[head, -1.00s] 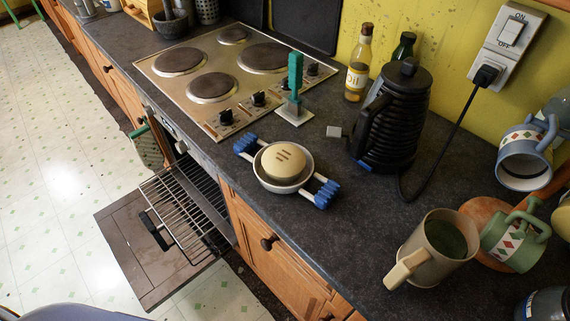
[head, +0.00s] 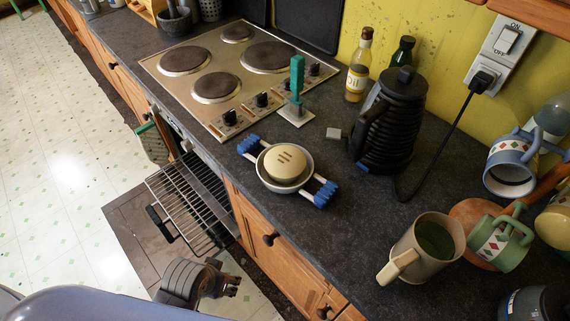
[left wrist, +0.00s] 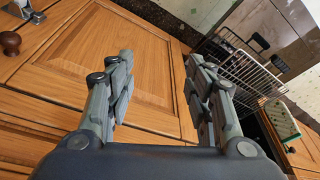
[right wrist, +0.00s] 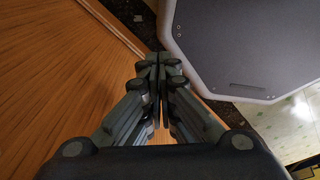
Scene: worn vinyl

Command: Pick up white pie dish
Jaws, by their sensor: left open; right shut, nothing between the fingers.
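The white pie dish (head: 264,178) sits on the dark worktop in the head view, between the hob and the front edge. A cream round pie-like top with dark slits (head: 285,162) fills it. White bars with blue ends stick out on two opposite sides of the dish. My left gripper (head: 232,286) is in front of the counter, lower than the worktop and apart from the dish. In the left wrist view (left wrist: 160,75) it is open and empty, facing cupboard doors. My right gripper (right wrist: 161,68) is shut and empty beside a wooden panel. The dish is not in either wrist view.
The oven door (head: 150,245) hangs open with a rack (head: 192,200) pulled out. A green-handled tool (head: 297,90) stands behind the dish. A black kettle (head: 392,125) and beige mug (head: 425,245) stand to its right. Bare worktop lies in front of the mug.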

